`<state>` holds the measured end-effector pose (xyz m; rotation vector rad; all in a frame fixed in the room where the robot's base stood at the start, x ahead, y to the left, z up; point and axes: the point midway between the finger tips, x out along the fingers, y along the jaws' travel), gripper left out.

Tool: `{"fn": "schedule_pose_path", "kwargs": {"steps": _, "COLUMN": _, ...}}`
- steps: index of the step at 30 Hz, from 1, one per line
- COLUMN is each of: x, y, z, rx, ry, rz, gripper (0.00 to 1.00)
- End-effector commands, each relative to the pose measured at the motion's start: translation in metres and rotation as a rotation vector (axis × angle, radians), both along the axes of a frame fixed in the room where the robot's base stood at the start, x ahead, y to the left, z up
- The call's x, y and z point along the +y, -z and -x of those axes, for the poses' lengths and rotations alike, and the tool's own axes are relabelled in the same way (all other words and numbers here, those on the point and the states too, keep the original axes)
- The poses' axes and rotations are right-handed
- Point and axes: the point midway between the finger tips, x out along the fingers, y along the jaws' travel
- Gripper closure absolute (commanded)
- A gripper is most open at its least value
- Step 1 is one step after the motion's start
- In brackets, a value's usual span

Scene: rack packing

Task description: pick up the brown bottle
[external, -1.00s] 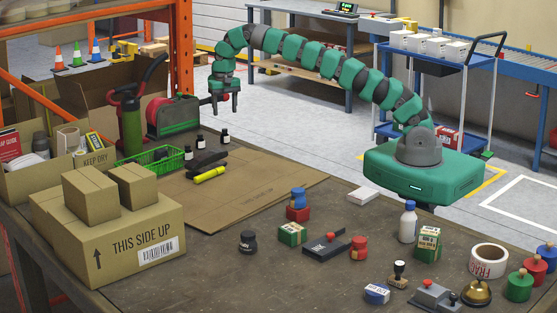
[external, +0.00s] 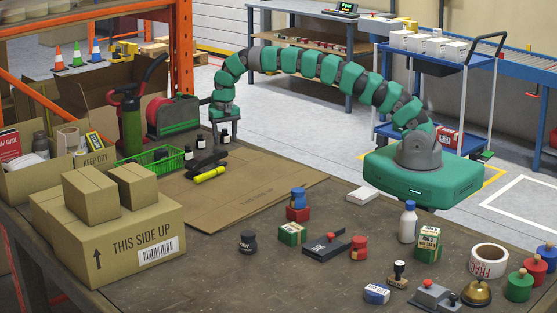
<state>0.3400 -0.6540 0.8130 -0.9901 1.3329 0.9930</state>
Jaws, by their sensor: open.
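Several small dark bottles with white labels stand at the back of the table; their exact colour is hard to tell. One bottle (external: 225,138) stands apart on the right of this group. A second bottle (external: 200,141) and a third bottle (external: 188,153) stand to its left. My gripper (external: 225,141) points down at the right-hand bottle. Its jaws are open, and the bottle shows between the fingers in this view. I cannot tell whether the fingers touch it. The bottle's upper part is partly hidden by the gripper.
A green basket (external: 146,166), a black tool (external: 205,160) and a yellow flashlight (external: 210,174) lie left and in front. A red reel (external: 168,117) stands behind. Flat cardboard (external: 262,186) gives clear room to the right. Stacked boxes (external: 130,248) stand at front left.

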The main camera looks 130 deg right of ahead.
Motion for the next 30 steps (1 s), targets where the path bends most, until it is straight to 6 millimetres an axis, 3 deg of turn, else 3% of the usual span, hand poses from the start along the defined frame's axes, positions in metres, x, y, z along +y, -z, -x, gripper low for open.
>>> {"fn": "schedule_pose_path", "kwargs": {"steps": 6, "x": 0.0, "y": 0.001, "z": 0.0, "rx": -0.001, "ry": 0.0, "rz": 0.001, "gripper": 0.42}}
{"fn": "schedule_pose_path", "kwargs": {"steps": 11, "x": 0.0, "y": 0.0, "z": 0.0, "rx": -0.001, "ry": -0.001, "rz": 0.001, "gripper": 0.87}}
{"fn": "schedule_pose_path", "kwargs": {"steps": 12, "x": 0.0, "y": 0.0, "z": 0.0, "rx": -0.001, "ry": -0.001, "rz": 0.001, "gripper": 0.92}}
{"fn": "schedule_pose_path", "kwargs": {"steps": 23, "x": 0.0, "y": -0.002, "z": 0.0, "rx": 0.0, "ry": -0.001, "rz": 0.002, "gripper": 0.92}}
{"fn": "schedule_pose_path", "kwargs": {"steps": 30, "x": 0.0, "y": -0.017, "z": -0.001, "rx": -0.001, "ry": -0.002, "rz": 0.002, "gripper": 0.92}}
